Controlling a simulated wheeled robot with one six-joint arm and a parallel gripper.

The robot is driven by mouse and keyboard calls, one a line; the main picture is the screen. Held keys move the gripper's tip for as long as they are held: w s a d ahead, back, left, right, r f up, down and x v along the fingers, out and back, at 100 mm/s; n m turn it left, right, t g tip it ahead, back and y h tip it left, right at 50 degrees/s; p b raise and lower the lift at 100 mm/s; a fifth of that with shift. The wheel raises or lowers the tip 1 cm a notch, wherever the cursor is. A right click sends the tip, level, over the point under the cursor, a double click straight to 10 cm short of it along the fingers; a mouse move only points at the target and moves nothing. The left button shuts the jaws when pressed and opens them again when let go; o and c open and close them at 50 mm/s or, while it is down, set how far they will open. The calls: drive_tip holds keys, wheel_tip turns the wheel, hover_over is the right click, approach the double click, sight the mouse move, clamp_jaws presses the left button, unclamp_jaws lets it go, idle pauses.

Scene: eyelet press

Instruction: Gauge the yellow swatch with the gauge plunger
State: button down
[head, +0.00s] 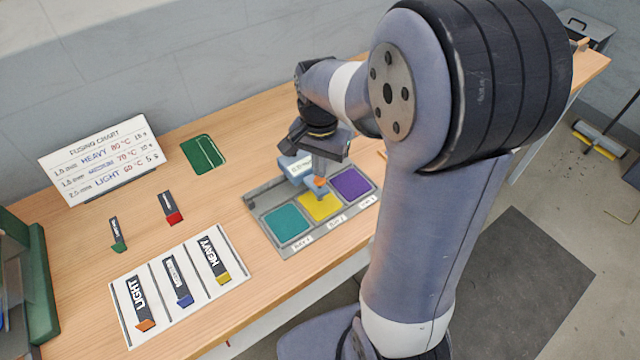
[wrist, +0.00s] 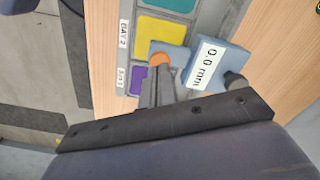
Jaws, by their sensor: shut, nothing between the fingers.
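The yellow swatch (head: 321,207) lies in the middle bay of a grey tray (head: 290,252); it also shows in the wrist view (wrist: 158,42). The blue-grey gauge (head: 296,168) stands over the tray behind it, its display (wrist: 205,65) reading 0.0 mm. Its orange plunger (head: 320,182) sits at the end of the gauge's arm, over the yellow swatch's edge; it shows in the wrist view (wrist: 159,58). My gripper (wrist: 157,82) is shut and empty, with its fingertips right at the orange plunger. I cannot tell whether they touch it.
A teal swatch (head: 287,223) and a purple swatch (head: 351,184) lie in the outer bays. A white board (head: 196,298) with HEAVY and LIGHT tools lies at front left. A fusing chart (head: 99,160) stands at the back left. Bare wood lies between board and tray.

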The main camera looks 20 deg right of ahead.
sight(320, 180)
drive_tip(key=shift+f+b, duration=1.05)
drive_tip(key=shift+f, duration=0.45)
idle(0.8)
wheel_tip(320, 180, up, 7)
drive_tip(key=p, duration=0.6)
drive_tip(key=shift+r, duration=0.1)
idle(0.6)
